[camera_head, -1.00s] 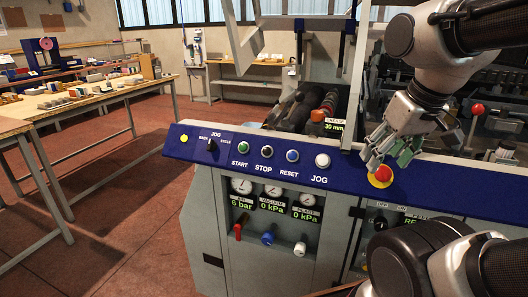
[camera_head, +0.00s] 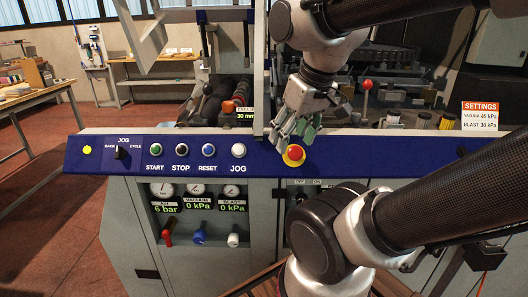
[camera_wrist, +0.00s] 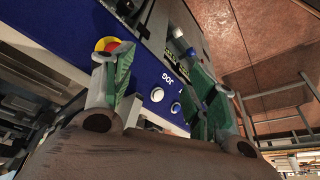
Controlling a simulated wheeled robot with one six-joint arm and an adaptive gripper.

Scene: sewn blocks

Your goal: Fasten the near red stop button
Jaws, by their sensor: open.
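The near red stop button (camera_head: 293,155) is a red mushroom head on a yellow ring, on the blue control panel (camera_head: 270,162) right of the JOG button. In the wrist view the stop button (camera_wrist: 108,45) shows at upper left, partly hidden behind one finger. My gripper (camera_head: 297,140) is just above and beside the button in the head view, pointing down at the panel. In the wrist view my gripper (camera_wrist: 160,85) has its two green-padded fingers apart, with nothing between them. Whether a fingertip touches the button I cannot tell.
START, STOP, RESET and JOG (camera_head: 238,150) buttons line the panel to the left. A red-knobbed lever (camera_head: 367,86) stands behind the panel to the right. Gauges and valve handles (camera_head: 198,236) sit below. Open floor (camera_head: 80,240) lies at left.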

